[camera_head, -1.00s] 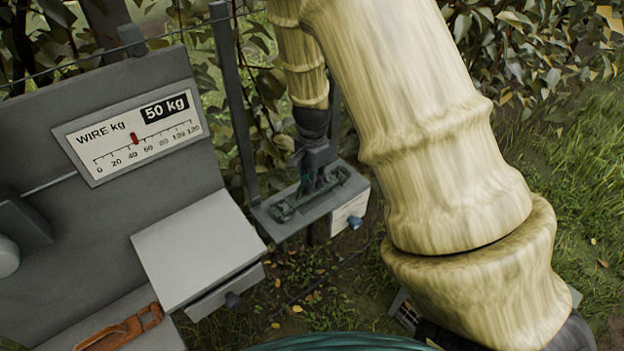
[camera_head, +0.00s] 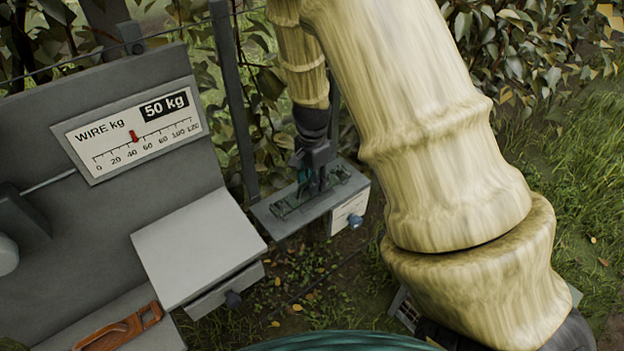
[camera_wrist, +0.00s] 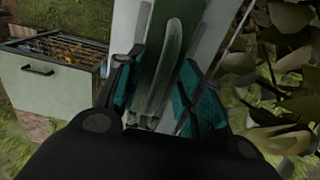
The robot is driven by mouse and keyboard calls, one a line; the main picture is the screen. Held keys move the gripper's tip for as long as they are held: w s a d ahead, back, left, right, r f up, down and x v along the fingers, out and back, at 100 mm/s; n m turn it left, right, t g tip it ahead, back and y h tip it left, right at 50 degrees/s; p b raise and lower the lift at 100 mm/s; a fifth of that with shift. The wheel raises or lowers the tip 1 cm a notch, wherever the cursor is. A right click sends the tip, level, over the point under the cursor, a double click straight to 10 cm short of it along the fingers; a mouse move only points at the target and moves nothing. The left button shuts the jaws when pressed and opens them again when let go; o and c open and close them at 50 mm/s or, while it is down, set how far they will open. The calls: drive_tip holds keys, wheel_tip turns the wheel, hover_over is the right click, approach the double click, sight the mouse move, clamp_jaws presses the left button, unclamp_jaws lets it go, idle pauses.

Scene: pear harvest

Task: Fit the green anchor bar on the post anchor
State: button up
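The green anchor bar (camera_head: 288,207) lies on a small grey shelf (camera_head: 283,229) near the middle of the head view. My gripper (camera_head: 312,188) points down over the bar's middle and hides part of it. In the wrist view, the green bar (camera_wrist: 162,70) runs lengthwise between the two teal fingers of my gripper (camera_wrist: 162,62). The fingers stand apart, one on each side of its raised, lighter middle ridge; contact is not clear. I cannot tell which part is the post anchor; a grey upright post (camera_head: 234,100) stands behind the shelf.
A grey panel with a wire gauge (camera_head: 133,133) reading "50 kg" stands left, above a pale box top (camera_head: 198,245). An orange-brown tool (camera_head: 120,332) lies below. A white box with a blue knob (camera_head: 348,212) adjoins the shelf. Foliage and grass surround everything.

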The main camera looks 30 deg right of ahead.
wheel_tip(320, 180, up, 12)
idle(0.6)
